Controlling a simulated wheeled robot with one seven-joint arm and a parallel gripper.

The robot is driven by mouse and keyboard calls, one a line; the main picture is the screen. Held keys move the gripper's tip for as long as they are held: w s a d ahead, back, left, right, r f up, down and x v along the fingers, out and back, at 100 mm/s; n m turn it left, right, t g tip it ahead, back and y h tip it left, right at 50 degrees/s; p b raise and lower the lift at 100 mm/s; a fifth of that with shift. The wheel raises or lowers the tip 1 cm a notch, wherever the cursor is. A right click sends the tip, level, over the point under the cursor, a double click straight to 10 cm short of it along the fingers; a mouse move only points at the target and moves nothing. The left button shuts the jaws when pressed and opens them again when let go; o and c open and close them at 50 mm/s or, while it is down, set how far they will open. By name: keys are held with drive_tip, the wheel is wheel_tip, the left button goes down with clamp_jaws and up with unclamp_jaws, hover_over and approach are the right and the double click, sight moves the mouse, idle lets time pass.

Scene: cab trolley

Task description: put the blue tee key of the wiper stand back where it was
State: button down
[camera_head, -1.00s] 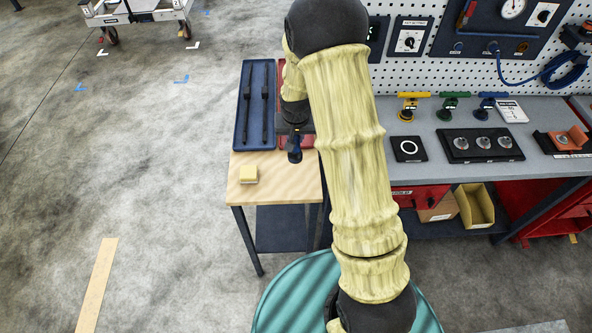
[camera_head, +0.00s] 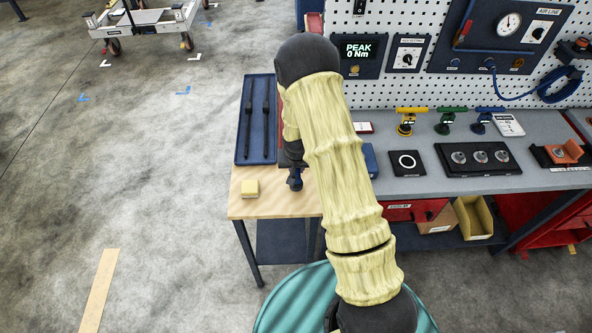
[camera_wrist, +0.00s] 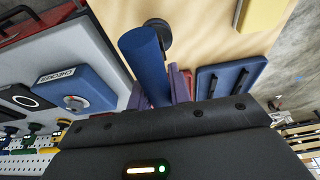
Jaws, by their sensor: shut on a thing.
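My gripper (camera_head: 293,166) is over the right part of the wooden table top, pointing down. It is shut on a blue cylindrical piece (camera_wrist: 146,65), which also shows in the head view (camera_head: 295,182). A dark round part (camera_wrist: 158,34) shows at the piece's far end, close to the wood. I cannot tell whether they touch, or whether the held piece is tee-shaped. A blue tee-shaped piece (camera_head: 489,110) stands on the grey bench, right of a green one (camera_head: 450,110) and a yellow one (camera_head: 411,110).
A yellow block (camera_head: 250,189) lies on the wooden table (camera_head: 238,207). A blue tray (camera_head: 241,150) with two dark bars is behind it. A blue checker box (camera_wrist: 74,90) is on the bench, partly behind my arm. Dark pads lie farther right. A pegboard rises behind.

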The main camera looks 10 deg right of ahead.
drive_tip(key=shift+x, duration=1)
drive_tip(key=c, duration=1.3)
unclamp_jaws()
drive_tip(key=shift+s+f, duration=0.1)
drive_tip(key=shift+s, duration=0.15)
drive_tip(key=b+v, duration=0.3)
drive_tip(key=v, duration=0.8)
drive_tip(key=shift+a, duration=0.1)
drive_tip(key=shift+s+r, duration=0.1)
drive_tip(key=shift+r, duration=0.45)
